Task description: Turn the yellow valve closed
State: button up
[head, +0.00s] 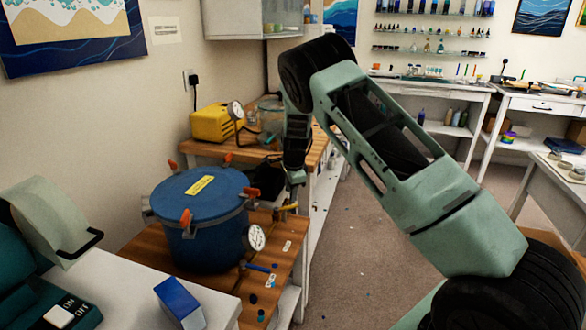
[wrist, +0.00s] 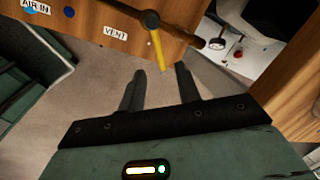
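The yellow valve's lever (wrist: 157,48) shows in the wrist view, running down from a dark round hub (wrist: 151,20) on a dark pipe. In the head view the yellow lever (head: 287,207) sits at the right of the blue pressure pot (head: 203,230). My gripper (wrist: 159,76) is open, with its two dark fingers apart and nothing held. In the wrist view the lever's free end lies between the fingertips; I see no contact, and the depth gap is hard to tell. In the head view my gripper (head: 297,180) is just above the lever.
A VENT label (wrist: 115,33) and an AIR IN label (wrist: 36,6) are on the wooden bench. A blue valve handle (head: 258,267) and a round gauge (head: 256,237) are close by. A yellow pump (head: 211,123) stands behind. Open floor (head: 350,270) lies right of the bench.

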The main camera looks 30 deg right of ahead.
notch_tip(320, 180, up, 12)
jog(key=s, duration=0.2)
jog(key=shift+a+f, duration=0.25)
jog(key=shift+a, duration=0.1)
jog(key=shift+s, duration=0.1)
